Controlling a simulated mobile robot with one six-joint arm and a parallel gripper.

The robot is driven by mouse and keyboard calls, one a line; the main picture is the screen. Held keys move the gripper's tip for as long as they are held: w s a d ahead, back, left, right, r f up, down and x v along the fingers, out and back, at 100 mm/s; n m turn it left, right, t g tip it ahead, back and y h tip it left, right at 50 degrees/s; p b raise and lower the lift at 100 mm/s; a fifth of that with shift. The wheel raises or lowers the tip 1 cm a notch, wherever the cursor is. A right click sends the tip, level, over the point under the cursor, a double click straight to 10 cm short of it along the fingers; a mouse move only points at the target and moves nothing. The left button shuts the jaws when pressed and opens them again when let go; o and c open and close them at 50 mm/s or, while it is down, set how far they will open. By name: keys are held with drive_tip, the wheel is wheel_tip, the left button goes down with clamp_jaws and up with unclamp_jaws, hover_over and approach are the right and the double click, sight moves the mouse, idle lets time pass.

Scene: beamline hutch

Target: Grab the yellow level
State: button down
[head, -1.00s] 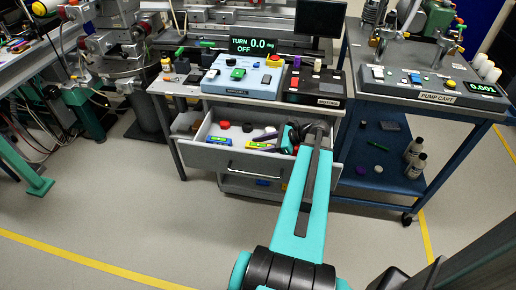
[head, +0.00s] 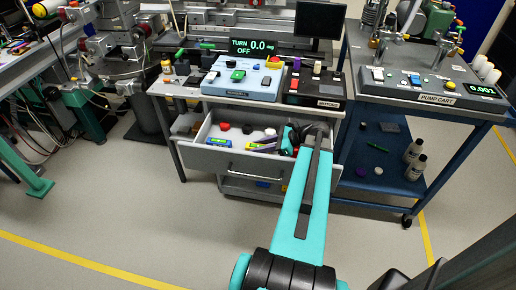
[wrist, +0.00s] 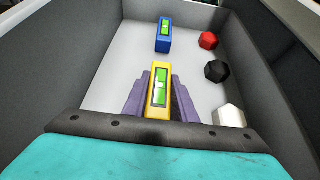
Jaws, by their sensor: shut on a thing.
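The yellow level (wrist: 159,88), with a green vial window, is in the open drawer. In the wrist view it stands between the two purple fingers of my gripper (wrist: 160,98), which are shut on its sides. In the head view the yellow level (head: 257,149) shows small beside a purple finger, and my gripper (head: 268,144) reaches into the drawer from the right. The blue level (wrist: 163,35) lies farther along the drawer floor, apart from my gripper. I cannot tell whether the yellow level touches the floor.
The drawer (head: 230,165) has grey walls close around my gripper. A red knob (wrist: 208,40), a black knob (wrist: 217,71) and a white knob (wrist: 230,116) lie along the right wall in the wrist view. A bench with control boxes (head: 242,79) overhangs the back. The pump cart (head: 430,96) stands at right.

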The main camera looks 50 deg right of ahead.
sight(258, 146)
drive_tip(key=shift+r+p, duration=0.45)
drive_tip(key=shift+r, duration=4.45)
